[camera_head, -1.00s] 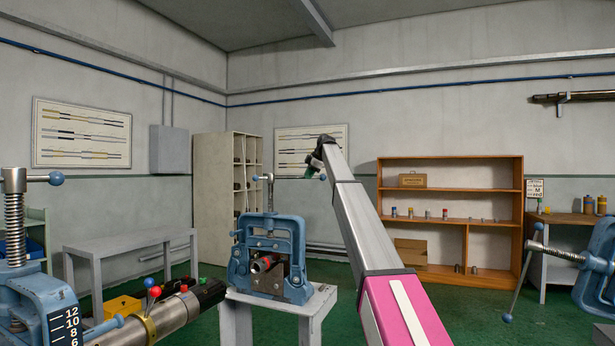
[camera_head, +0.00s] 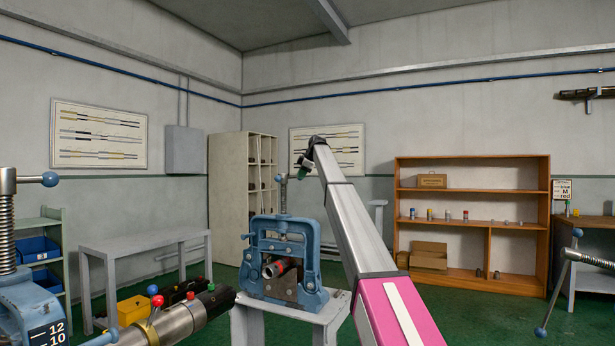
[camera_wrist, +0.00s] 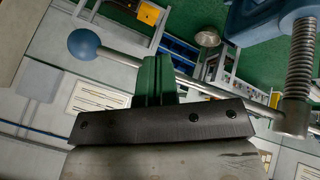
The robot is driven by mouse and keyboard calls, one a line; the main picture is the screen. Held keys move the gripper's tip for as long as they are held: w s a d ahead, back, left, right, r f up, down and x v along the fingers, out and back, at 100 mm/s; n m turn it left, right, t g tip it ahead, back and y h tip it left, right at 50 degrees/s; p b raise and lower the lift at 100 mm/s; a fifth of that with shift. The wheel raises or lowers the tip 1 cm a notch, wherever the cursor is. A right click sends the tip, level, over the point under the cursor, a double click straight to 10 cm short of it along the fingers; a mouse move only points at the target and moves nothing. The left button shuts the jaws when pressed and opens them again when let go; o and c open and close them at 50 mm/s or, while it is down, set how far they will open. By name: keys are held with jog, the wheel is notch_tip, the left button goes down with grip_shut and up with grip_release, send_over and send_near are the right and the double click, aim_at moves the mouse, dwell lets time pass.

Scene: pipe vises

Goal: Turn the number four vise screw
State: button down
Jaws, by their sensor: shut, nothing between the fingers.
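A blue pipe vise (camera_head: 280,250) stands on a small grey stand in the head view, with a pipe held in its jaws. No number on it can be read. Its upright screw (camera_head: 283,200) carries a crossbar handle (camera_head: 283,177) at the top. My gripper (camera_head: 304,165) is close beside the handle, small and partly hidden by my arm. In the wrist view my green fingers (camera_wrist: 155,65) are shut with nothing between them. The metal handle bar (camera_wrist: 130,55), with a blue ball end, runs behind them to the threaded screw (camera_wrist: 300,75); contact cannot be told.
Another blue vise (camera_head: 30,300) with a number scale stands at the near left. Pipes (camera_head: 170,325) with coloured knobs lie near it. A grey table (camera_head: 140,240) and a wooden shelf (camera_head: 473,189) stand farther back. Part of another vise handle (camera_head: 585,258) shows at right.

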jog(key=shift+w+a, duration=0.2)
jog(key=shift+a, duration=0.3)
jog(key=shift+w+a, duration=0.15)
jog(key=shift+a, duration=0.35)
